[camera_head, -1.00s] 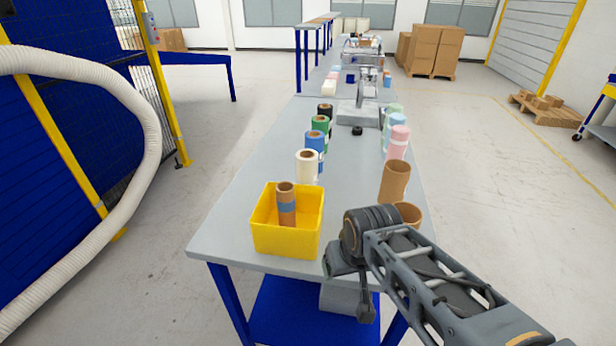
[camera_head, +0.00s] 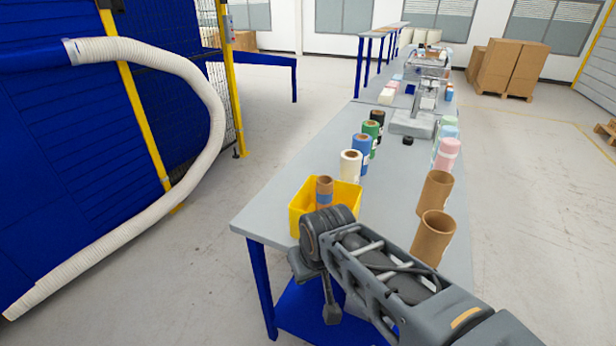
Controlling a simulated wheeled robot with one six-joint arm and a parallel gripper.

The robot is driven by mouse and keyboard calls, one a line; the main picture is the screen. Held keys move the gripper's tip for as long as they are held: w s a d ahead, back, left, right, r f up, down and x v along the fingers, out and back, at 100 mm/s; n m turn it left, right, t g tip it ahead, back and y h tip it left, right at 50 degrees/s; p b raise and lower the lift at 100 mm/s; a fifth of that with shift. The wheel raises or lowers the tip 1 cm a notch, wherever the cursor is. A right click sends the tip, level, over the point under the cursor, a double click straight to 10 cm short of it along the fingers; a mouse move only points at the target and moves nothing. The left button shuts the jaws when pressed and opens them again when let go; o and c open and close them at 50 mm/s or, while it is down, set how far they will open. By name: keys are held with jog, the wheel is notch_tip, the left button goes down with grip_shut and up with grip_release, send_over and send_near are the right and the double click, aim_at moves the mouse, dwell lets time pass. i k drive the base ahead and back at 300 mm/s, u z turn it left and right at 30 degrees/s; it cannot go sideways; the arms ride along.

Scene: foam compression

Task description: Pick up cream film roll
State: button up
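The cream film roll (camera_head: 351,166) stands upright on the grey table (camera_head: 275,205), just behind the yellow bin (camera_head: 297,212). Its top and upper side show; its lower part is partly hidden by the bin. My gripper (camera_head: 317,296) hangs at the end of my arm, in front of the table's near edge. It is nearer to the camera than the roll and apart from it. Its fingers are small and partly hidden, so I cannot tell whether they are open or shut.
Blue (camera_head: 362,147), green (camera_head: 371,130) and black rolls stand behind the cream one. A brown roll with a blue band (camera_head: 324,191) stands in the bin. Brown tubes (camera_head: 434,193) and pink and green rolls line the right side. The table's middle is clear.

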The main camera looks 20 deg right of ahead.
aim_at(350, 160)
jog(key=u, duration=1.25)
jog(key=i, duration=2.95)
jog(key=z, duration=3.25)
jog(key=i, duration=0.45)
jog(key=z, duration=0.05)
